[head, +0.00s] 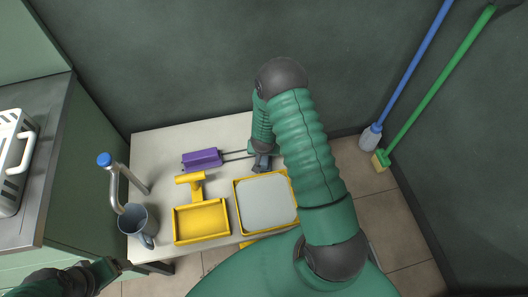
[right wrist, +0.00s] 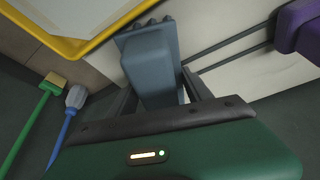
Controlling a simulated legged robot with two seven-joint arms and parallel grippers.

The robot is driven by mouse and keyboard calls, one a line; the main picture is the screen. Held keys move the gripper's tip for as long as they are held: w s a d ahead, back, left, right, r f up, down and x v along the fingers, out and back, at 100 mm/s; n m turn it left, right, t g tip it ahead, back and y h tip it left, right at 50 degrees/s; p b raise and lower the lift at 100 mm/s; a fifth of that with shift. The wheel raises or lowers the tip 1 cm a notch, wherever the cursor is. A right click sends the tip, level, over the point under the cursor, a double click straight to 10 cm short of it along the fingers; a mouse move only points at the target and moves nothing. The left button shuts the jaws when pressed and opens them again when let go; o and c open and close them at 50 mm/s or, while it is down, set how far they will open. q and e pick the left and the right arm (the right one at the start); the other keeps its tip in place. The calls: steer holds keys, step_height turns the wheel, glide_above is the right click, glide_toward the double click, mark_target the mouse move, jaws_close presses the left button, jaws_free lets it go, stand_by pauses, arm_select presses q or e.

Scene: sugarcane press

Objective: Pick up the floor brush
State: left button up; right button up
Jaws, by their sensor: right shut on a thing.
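My right gripper (head: 262,167) is at the back of the white table. In the right wrist view my right gripper (right wrist: 160,98) is shut on a blue-grey block (right wrist: 150,60) with small knobs along its far end. A purple piece (head: 202,158) with two thin dark rods lies on the table to the left, and it also shows in the right wrist view (right wrist: 300,28). The rods run toward the block; I cannot tell whether they join it. Two long-handled brushes, one blue (head: 371,137) and one green (head: 381,160), stand against the right wall. My left gripper (head: 112,268) is at the lower left, its jaw state unclear.
A counter with a white rack (head: 12,165) stands at the left.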

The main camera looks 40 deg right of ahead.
steer(key=v, duration=0.1)
steer(key=p+v, duration=0.2)
steer(key=v, duration=0.1)
steer(key=shift+w+d+r, duration=0.15)
steer(key=shift+w+d, duration=0.1)
steer(key=shift+w, duration=0.05)
steer(key=s+a, duration=0.3)
steer(key=s, duration=0.1)
steer(key=s+a+p, duration=0.1)
steer(key=s+a, duration=0.2)
steer(key=s, duration=0.1)
steer(key=s+a+r, duration=0.1)
steer(key=s+a, duration=0.2)
steer(key=s, duration=0.1)
steer(key=shift+p, duration=0.3)
steer(key=shift+s+a, duration=0.1)
steer(key=shift+s, duration=0.1)
